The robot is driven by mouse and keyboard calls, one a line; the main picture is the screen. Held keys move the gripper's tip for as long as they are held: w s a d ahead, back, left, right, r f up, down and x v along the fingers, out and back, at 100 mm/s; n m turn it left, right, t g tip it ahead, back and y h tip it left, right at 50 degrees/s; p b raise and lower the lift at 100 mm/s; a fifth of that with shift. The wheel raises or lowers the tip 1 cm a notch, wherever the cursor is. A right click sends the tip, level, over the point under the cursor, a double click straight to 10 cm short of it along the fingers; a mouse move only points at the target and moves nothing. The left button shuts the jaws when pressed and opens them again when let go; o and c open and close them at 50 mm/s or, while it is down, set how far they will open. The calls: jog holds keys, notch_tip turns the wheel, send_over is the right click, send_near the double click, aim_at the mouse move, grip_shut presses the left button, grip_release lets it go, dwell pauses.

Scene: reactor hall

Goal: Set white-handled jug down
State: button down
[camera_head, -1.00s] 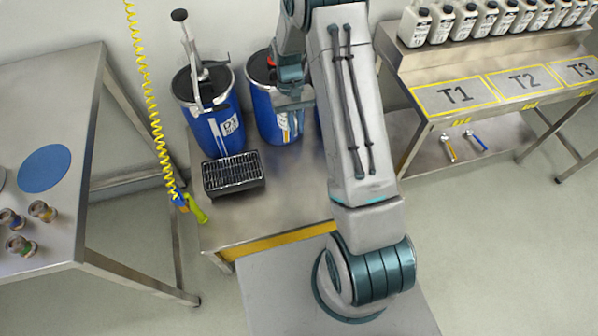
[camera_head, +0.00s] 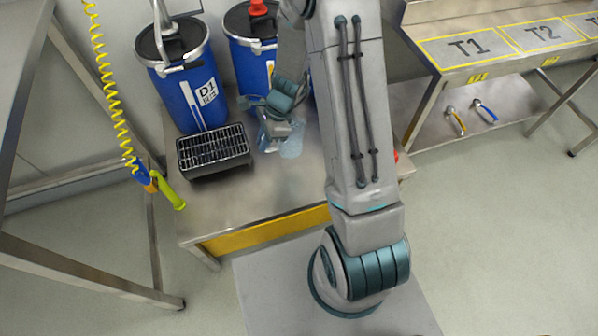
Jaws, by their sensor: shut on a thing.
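The jug (camera_head: 292,146) shows as a pale, see-through, bluish vessel just right of my gripper, over the steel bench (camera_head: 272,190). It looks upright. Its handle is mostly hidden by my gripper, so its white colour cannot be made out. My gripper (camera_head: 272,136) is low over the bench and shut on the jug. I cannot tell whether the jug's base touches the bench top.
A black grated tray (camera_head: 213,152) stands left of my gripper. Blue drums D1 (camera_head: 190,98) and another (camera_head: 250,70) stand behind. A yellow coiled hose (camera_head: 110,95) hangs at left. The bench front is clear.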

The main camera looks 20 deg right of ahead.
jog(key=shift+f, duration=0.6)
notch_tip(320, 180, down, 9)
jog(key=b, duration=0.3)
jog(key=shift+f+b, duration=0.1)
jog(key=shift+b, duration=0.3)
jog(key=shift+f, duration=0.1)
jog(key=shift+f, duration=0.15)
jog(key=c, duration=1.5)
grip_release()
jog(key=shift+r, duration=0.2)
